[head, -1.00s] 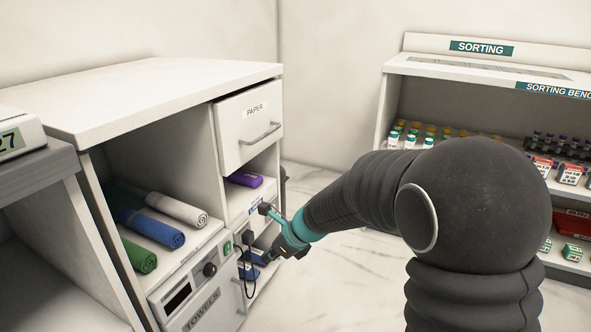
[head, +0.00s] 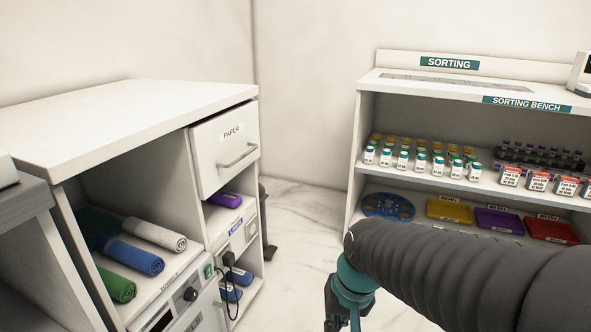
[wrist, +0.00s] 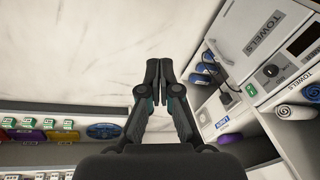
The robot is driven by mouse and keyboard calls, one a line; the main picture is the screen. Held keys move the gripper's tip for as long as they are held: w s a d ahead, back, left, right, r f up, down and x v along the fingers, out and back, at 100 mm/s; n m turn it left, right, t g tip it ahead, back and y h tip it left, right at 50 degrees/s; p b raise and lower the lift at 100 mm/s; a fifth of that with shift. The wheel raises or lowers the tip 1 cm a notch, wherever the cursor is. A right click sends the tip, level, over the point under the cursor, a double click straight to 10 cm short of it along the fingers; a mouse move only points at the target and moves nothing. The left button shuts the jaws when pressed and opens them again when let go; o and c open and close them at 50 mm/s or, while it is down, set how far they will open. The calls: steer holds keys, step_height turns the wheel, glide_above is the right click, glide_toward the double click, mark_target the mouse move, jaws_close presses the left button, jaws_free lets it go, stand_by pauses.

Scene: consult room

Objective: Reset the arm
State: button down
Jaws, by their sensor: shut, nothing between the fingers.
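My gripper (wrist: 158,70) shows in the middle of the wrist view, its two dark fingers together with nothing between them. It hangs over the pale marble floor (wrist: 85,60). In the head view my arm comes in from the lower right and bends down at a teal wrist. Only the upper part of the gripper shows there, at the bottom edge, and its fingertips are out of frame. It is apart from the towel cabinet (head: 130,93) on the left and stands in front of the sorting bench (head: 420,93) on the right.
The cabinet holds rolled towels (head: 130,256), a purple roll (head: 226,200) and blue items low down, with a black cable (head: 231,285). The bench shelves hold vials (head: 404,160), boxes, a blue disc (head: 388,206) and coloured trays (head: 498,221). Open floor (head: 300,235) lies between.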

steer(key=s+d+r+t+h+p, duration=0.2)
steer(key=s+d+r+t, duration=0.1)
steer(key=s+d+r, duration=0.4)
step_height(320, 180, up, 3)
steer(key=shift+d+f+t, duration=0.1)
steer(key=shift+d+t, duration=0.3)
steer(key=shift+d, duration=0.5)
steer(key=shift+s, duration=0.1)
